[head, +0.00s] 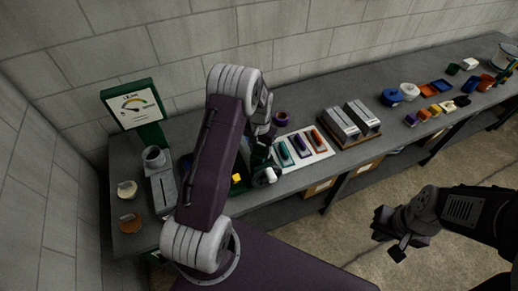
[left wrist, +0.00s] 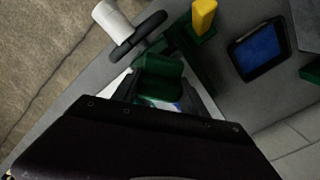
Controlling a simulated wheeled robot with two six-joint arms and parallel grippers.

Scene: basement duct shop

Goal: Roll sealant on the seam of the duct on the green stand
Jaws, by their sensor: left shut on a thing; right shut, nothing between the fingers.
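My left gripper (head: 262,150) is over the bench, partly hidden by its own purple arm. In the left wrist view its fingers (left wrist: 158,95) are shut on a green handle (left wrist: 160,68). A white roller head (left wrist: 113,20) on a dark frame lies just beyond and seems to belong to that handle; it also shows in the head view (head: 268,176). A yellow piece (left wrist: 204,15) on a green base stands close by; it also shows in the head view (head: 236,178). No duct on a green stand can be made out for certain. My right gripper (head: 389,240) is shut and empty, over the floor.
A white board (head: 322,153) holds teal, purple and orange tools. Grey metal boxes (head: 350,120) sit on a brown tray. A green gauge sign (head: 135,105) and a grey device (head: 160,182) stand at left. Small coloured bins (head: 428,90) are at right. The block wall bounds the bench.

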